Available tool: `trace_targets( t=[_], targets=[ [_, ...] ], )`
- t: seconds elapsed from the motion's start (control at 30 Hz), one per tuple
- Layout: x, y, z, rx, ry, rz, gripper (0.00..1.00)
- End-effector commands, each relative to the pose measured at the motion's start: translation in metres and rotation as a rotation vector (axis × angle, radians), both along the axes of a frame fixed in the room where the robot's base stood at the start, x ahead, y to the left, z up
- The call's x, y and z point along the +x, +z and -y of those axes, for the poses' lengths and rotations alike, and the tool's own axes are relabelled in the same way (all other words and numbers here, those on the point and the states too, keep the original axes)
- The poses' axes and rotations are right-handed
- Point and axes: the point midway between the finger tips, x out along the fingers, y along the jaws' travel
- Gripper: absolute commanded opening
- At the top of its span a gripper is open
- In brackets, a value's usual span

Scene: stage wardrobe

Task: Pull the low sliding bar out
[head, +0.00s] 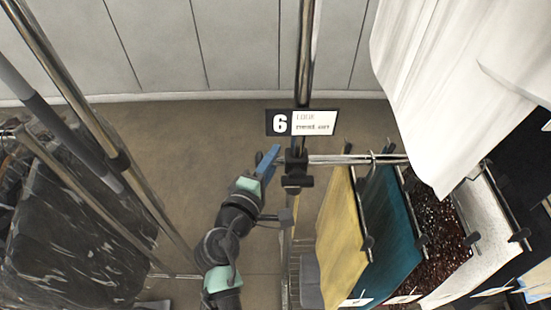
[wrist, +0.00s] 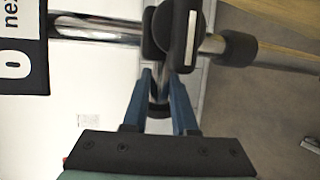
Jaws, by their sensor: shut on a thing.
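The low sliding bar (head: 345,159) is a chrome rail running right from a black clamp (head: 297,170) on an upright chrome post (head: 305,60). Clothes hang along it. My gripper (head: 269,158), with blue fingers, is just left of the clamp. In the wrist view my gripper (wrist: 160,100) has one finger on each side of a short chrome bar end with a black cap (wrist: 158,108). The fingers are shut on this end, close to the clamp, which also shows in the wrist view (wrist: 180,35). The far part of the bar is hidden there.
A sign marked 6 (head: 300,123) is fixed to the post above the clamp. Yellow (head: 337,225), teal (head: 385,230) and other garments hang at right, with a white cloth (head: 435,80) above. Another rack with a dark bag (head: 75,245) stands left. Floor between is open.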

Motion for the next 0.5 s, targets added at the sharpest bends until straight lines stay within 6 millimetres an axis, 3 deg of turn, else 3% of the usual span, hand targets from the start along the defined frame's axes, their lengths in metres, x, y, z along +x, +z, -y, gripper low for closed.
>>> trace_targets(
  t=[0.17, 0.5],
  targets=[
    [0.000, -0.003, -0.033, 0.000, 0.006, 0.002, 0.00],
    [0.000, -0.004, -0.137, 0.001, 0.009, 0.005, 0.00]
  ],
)
